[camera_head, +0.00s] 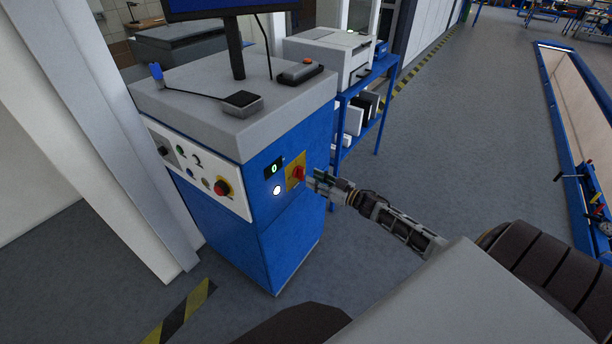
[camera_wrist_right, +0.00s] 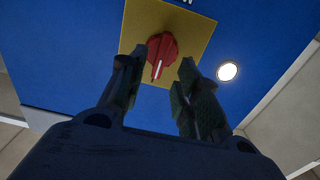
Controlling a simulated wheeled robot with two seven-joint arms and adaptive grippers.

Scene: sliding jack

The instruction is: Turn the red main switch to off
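The red main switch (camera_head: 298,173) sits on a yellow plate (camera_head: 291,183) on the side of the blue cabinet (camera_head: 262,225). In the right wrist view the switch (camera_wrist_right: 162,50) is a red rotary knob with a pale pointer line running nearly up and down. My right gripper (camera_head: 312,181) is close in front of the switch. My left gripper is not in view.
A lit white round light (camera_head: 277,190) and a small display with a green sign (camera_head: 274,168) are beside the yellow plate. A red button on yellow (camera_head: 222,187) is on the white front panel. A blue shelf with a printer (camera_head: 330,55) stands behind.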

